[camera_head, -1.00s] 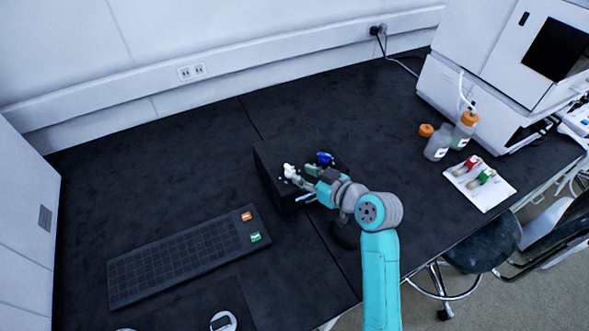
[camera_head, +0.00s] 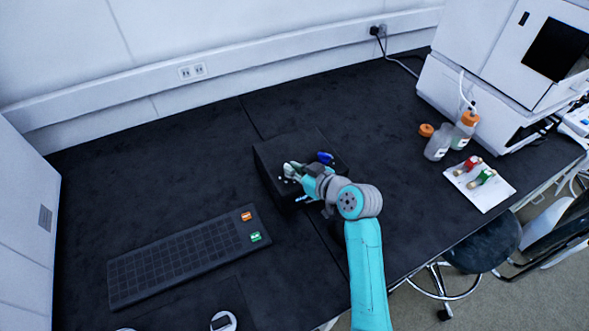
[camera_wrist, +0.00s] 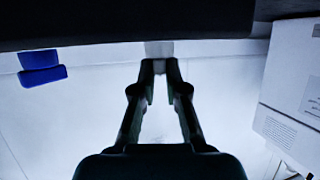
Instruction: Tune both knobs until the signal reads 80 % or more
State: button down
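A black box (camera_head: 275,158) stands on the bench with two knobs. The blue knob (camera_head: 325,158) is free on its right side; it also shows at upper left in the wrist view (camera_wrist: 41,67). The pale knob (camera_wrist: 158,48) lies between my gripper's fingertips in the wrist view. In the head view my gripper (camera_head: 291,171) covers most of that knob. The fingers stand apart by a narrow gap, on either side of the knob; whether they press on it I cannot tell. A small lit cyan display (camera_head: 304,198) shows on the box front, partly behind my arm; its reading is illegible.
A dark grid rack (camera_head: 180,258) with an orange and a green label lies front left. Bottles with orange caps (camera_head: 466,128) and a white tray (camera_head: 492,196) with red and green items stand right, near a white instrument (camera_head: 470,65). The bench behind the box is clear.

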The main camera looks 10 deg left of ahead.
jog(key=shift+w+d+n+g+y, duration=0.1)
jog(key=shift+w+n+g+y, duration=0.1)
jog(key=shift+n+g+y, duration=0.5)
jog(key=shift+w+d+n+g+y, duration=0.15)
jog(key=shift+n+g+y, duration=0.25)
jog(key=shift+n+g, duration=0.45)
jog(key=shift+w+n+g+y, duration=0.1)
jog(key=shift+n+g+y, duration=0.3)
jog(key=shift+n+g, duration=1)
jog(key=c, duration=1.2)
grip_release()
